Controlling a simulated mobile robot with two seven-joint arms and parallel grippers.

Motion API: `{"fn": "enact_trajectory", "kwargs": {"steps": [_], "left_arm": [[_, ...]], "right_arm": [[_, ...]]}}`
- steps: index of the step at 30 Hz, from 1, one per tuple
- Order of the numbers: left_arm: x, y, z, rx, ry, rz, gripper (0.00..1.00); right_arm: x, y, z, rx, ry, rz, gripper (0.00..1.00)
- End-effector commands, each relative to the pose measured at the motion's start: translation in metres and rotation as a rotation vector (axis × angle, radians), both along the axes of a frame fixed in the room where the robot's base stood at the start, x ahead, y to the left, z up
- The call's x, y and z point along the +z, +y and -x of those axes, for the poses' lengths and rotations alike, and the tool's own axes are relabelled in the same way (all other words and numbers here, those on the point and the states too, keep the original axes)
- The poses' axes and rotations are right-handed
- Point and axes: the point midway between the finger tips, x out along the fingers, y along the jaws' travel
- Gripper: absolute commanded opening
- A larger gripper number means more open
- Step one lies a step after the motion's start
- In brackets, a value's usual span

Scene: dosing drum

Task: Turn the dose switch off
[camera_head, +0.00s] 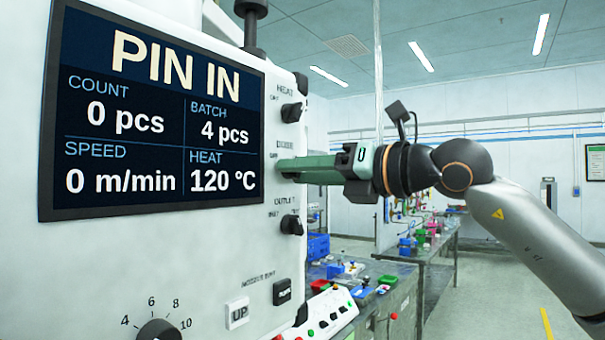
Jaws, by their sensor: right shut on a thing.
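My right gripper (282,170) reaches in from the right to the side panel of the white machine (215,285). Its long green fingers are shut on the dose switch, between the heat knob and the outlet knob. The switch itself is hidden behind the fingers, so its position cannot be told; only its small label (284,143) shows above them. The display (155,112) reads PIN IN, count 0 pcs, batch 4 pcs, speed 0 m/min, heat 120 °C. My left gripper is not in view.
The black heat knob (291,112) is above my fingers and the black outlet knob (291,225) below. Lower are a black rocker switch (282,291), a white UP button (237,312) and a numbered dial (159,331). Benches with coloured parts stand behind; the floor at right is clear.

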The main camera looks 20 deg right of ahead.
Motion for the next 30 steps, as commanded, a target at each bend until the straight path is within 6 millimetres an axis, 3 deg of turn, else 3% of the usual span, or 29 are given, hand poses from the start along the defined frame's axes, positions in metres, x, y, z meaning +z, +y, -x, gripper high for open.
{"fn": "enact_trajectory", "kwargs": {"steps": [12, 30], "left_arm": [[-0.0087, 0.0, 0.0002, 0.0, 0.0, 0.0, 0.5], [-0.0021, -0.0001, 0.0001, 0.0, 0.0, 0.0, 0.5]], "right_arm": [[-0.001, -0.0013, -0.0015, 0.0, -0.213, 0.273, 0.0], [0.0011, -0.0036, -0.0028, -0.001, -0.52, 0.665, 0.0]]}}
